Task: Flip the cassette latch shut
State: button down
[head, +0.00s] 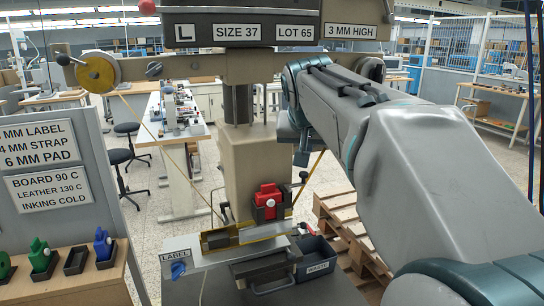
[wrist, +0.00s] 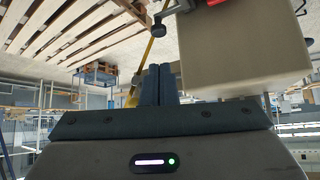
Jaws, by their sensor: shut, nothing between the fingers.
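A red block with a white knob (head: 268,201), which looks like the cassette, sits at the foot of the press's beige column. To its right stands a short lever with a dark knob (head: 303,176). A dark-knobbed lever also shows in the wrist view (wrist: 158,30), beyond my fingertips; I cannot tell for certain that it is the latch. My gripper (wrist: 160,68) is shut and empty, apart from that knob in the wrist view. In the head view my gripper (head: 302,154) hangs at the column's right, above the right lever, its fingertips hard to make out.
The beige column (wrist: 235,60) stands close beside my fingers. A yellow foil strip crosses the bed (head: 265,232).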

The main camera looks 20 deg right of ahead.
jog(key=p+x, duration=0.1)
jog(key=x, duration=0.8)
jog(key=shift+w+f, duration=0.1)
jog(key=shift+w, duration=0.05)
